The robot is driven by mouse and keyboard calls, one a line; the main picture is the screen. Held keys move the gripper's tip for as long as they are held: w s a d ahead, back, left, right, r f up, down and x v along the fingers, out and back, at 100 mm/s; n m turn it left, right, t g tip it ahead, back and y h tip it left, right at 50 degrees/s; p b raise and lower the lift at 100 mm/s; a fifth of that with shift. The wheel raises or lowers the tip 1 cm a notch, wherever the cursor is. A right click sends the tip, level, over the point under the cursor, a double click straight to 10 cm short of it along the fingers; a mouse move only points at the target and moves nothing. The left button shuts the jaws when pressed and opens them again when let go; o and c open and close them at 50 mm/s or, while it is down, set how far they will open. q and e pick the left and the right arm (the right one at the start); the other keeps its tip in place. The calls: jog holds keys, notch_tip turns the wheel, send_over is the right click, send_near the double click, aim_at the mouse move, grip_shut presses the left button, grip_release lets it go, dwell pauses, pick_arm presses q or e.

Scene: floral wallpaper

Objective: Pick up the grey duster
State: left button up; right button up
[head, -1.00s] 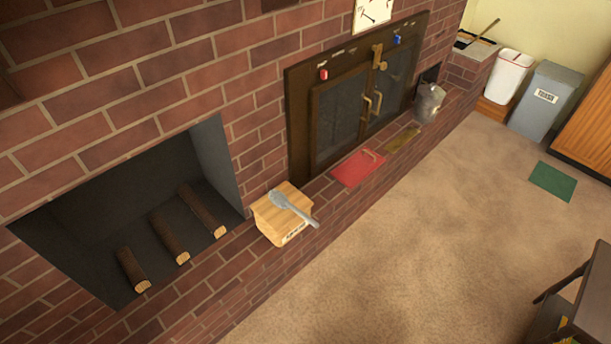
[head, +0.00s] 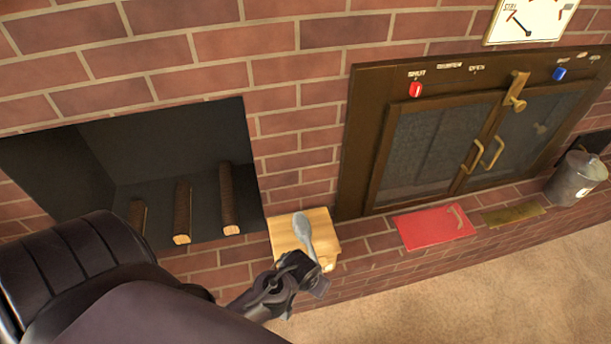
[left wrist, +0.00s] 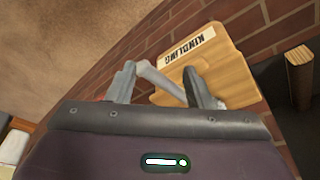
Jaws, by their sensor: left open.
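The grey duster (head: 304,232) lies on top of the wooden kindling box (head: 328,242) in the head view, its grey head toward the brick wall. My left gripper (head: 308,278) comes in from the lower left and covers the near end of the duster. In the left wrist view the duster's handle (left wrist: 160,83) runs between the two open fingers of my left gripper (left wrist: 165,88). The box, labelled KINDLING, also shows there (left wrist: 225,68). I cannot tell whether the fingers touch the handle. My right gripper is not in view.
A recess with logs (head: 182,212) is left of the box. A brown-framed fireplace door (head: 440,140) stands to the right. A red mat (head: 425,232), a brass plate (head: 512,214) and a metal bucket (head: 577,178) are along the brick ledge. Carpet (head: 480,290) lies in front, clear.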

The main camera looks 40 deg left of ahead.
pick_arm(q)
jog(key=w+a+r+n, duration=0.2)
jog(key=w+a+n, duration=0.1)
jog(key=w+n, duration=0.1)
jog(key=n+t+y, duration=0.1)
jog(key=n+y, duration=0.1)
jog(key=n, duration=0.4)
send_near(309, 243)
notch_tip(309, 243, down, 2)
jog(key=a, duration=0.1)
jog(key=x, duration=0.2)
jog(key=b+x, duration=0.1)
jog(key=x, duration=0.3)
jog(key=shift+w+d+f+b, duration=0.1)
jog(key=shift+w+f+b, duration=0.2)
jog(key=shift+w, duration=0.15)
jog(key=shift+w+f, duration=0.15)
jog(key=shift+f, duration=0.25)
jog(key=c, duration=0.5)
jog(key=shift+r, duration=0.1)
grip_shut()
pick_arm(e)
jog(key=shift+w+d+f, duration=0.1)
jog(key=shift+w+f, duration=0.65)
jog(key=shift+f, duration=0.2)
